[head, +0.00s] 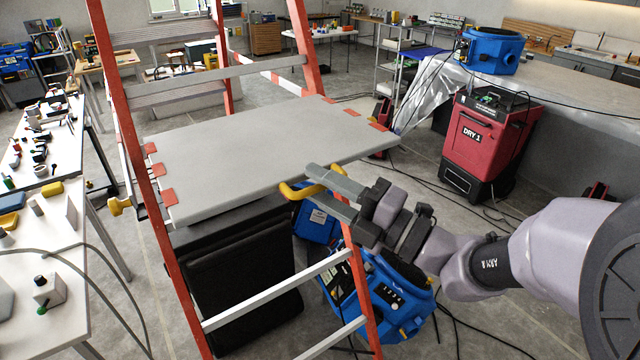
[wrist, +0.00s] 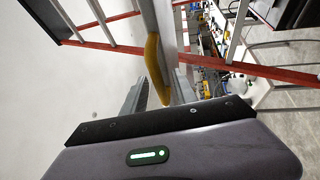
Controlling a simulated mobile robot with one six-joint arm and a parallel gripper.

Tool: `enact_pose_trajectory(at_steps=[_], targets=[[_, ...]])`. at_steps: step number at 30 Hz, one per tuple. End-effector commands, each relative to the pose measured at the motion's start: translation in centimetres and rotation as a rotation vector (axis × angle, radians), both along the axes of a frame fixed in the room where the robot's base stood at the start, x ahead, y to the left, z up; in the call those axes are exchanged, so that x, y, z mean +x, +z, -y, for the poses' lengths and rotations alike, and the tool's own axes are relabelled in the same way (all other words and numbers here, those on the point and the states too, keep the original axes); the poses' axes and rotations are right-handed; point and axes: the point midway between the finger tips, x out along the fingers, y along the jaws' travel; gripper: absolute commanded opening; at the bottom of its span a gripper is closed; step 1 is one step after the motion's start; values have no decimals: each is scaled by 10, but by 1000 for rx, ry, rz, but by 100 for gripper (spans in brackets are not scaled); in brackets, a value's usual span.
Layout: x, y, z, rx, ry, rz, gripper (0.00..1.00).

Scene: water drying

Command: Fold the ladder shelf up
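The ladder shelf (head: 265,150) is a flat grey panel with orange corner patches, lying roughly level between the red rails of a stepladder (head: 175,240). A yellow handle (head: 291,191) is at its near right side, and it also shows in the wrist view (wrist: 154,62). My gripper (head: 312,184) is at this handle, below the shelf's front right edge. Its two grey fingers are apart, with part of the handle between them. In the wrist view, a gap shows between the handle and the left finger (wrist: 132,98). Contact with the right finger is unclear.
A second yellow handle (head: 119,206) is on the ladder's left. A black case (head: 240,275) and blue machines (head: 390,300) stand below and behind the ladder. A red dryer (head: 483,140) stands right. A white workbench (head: 45,190) with tools is left. Cables lie on the floor.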

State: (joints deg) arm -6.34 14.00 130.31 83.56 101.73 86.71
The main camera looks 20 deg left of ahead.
Motion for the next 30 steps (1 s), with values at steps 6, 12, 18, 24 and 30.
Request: enact_pose_trajectory(at_steps=[6, 12, 18, 24, 30], targets=[[1, 1, -2, 0, 0, 1, 34], [1, 0, -2, 0, 0, 1, 11], [1, 0, -2, 0, 0, 1, 0], [1, 0, -2, 0, 0, 1, 0], [1, 0, -2, -1, 0, 1, 0]])
